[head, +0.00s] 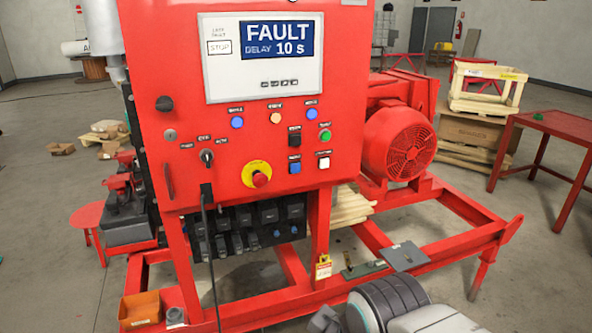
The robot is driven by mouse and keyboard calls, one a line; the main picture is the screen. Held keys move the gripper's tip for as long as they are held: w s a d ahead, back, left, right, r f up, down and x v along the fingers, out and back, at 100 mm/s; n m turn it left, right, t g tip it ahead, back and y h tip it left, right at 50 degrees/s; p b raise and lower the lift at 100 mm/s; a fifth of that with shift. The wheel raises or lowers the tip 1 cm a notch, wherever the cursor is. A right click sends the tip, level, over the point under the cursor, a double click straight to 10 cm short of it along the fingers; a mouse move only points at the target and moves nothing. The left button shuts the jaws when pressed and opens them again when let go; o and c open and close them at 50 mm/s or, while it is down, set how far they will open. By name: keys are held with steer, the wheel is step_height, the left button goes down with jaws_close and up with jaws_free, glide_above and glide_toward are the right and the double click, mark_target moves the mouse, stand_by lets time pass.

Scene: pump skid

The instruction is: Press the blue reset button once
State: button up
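The red control panel (184,80) stands upright in front of me, with a screen (278,40) reading "FAULT DELAY 10 s". Two round blue buttons or lamps sit higher, one at left (237,122) and one at right (312,115). The small labels are too blurred to tell which blue one is reset. Parts of my arm show at the bottom right, well below and apart from the panel. My gripper's fingertips are not visible.
A red emergency stop (260,179) on a yellow ring sits below a black selector switch (207,156). A green button (325,135) is close above the white one. A dark cable (211,260) hangs in front. Red skid rails (450,258) reach out at right, beside the motor (405,145).

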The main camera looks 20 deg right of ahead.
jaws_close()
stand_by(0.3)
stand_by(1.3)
